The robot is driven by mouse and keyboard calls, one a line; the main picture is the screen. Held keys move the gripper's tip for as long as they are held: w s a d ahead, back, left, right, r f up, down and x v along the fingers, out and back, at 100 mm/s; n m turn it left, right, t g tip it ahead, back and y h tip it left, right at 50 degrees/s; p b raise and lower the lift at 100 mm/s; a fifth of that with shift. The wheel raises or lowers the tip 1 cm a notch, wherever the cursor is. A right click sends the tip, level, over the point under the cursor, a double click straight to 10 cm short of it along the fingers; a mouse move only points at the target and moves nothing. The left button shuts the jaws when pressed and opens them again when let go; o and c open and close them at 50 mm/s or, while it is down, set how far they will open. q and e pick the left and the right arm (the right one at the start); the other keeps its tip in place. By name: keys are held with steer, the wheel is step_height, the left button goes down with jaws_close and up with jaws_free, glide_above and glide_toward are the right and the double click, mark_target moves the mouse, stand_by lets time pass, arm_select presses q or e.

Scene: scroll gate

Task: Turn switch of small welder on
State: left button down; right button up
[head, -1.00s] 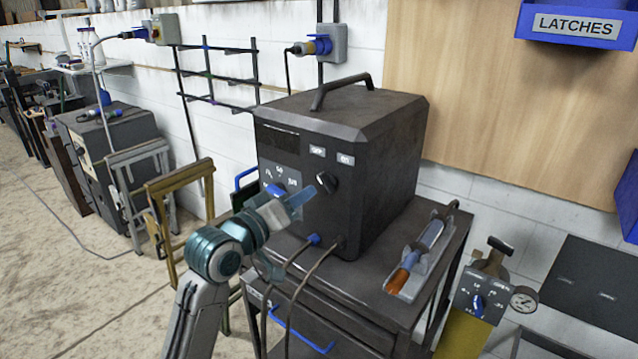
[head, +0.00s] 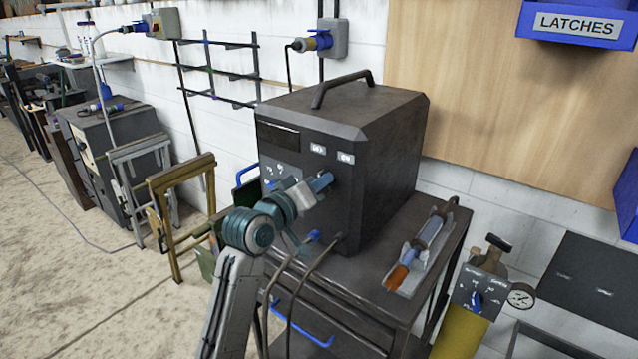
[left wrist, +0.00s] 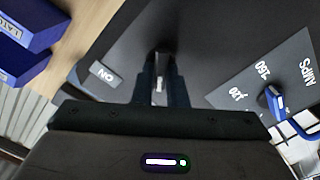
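The small welder (head: 390,150) is a dark box with a top handle, standing on a dark cart. Its front has OFF and ON labels, and the ON label (left wrist: 102,73) also shows in the left wrist view. My left gripper (head: 322,183) is at the switch below these labels and covers it in the head view. In the left wrist view my fingers (left wrist: 161,88) lie on either side of the dark switch (left wrist: 158,84), whose pale mark shows between them. Whether they press on it is unclear. My right gripper is not in view.
A blue amps knob (left wrist: 275,100) sits beside the switch on the front panel. Cables (head: 310,270) hang from the welder's front below my gripper. A torch in a holder (head: 422,250) lies on the cart (head: 350,285). A regulator with a gauge (head: 520,296) stands at right.

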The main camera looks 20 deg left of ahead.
arm_select(q)
steer(key=shift+m, duration=0.3)
steer(key=shift+s+d+m+b, duration=0.15)
steer(key=shift+m+b, duration=0.5)
steer(key=shift+m, duration=3.15)
steer(key=shift+d+m+b, duration=0.2)
steer(key=shift+m+b, duration=0.4)
steer(key=shift+m, duration=3.2)
steer(key=c, duration=1.5)
jaws_free()
steer(key=shift+o, duration=0.2)
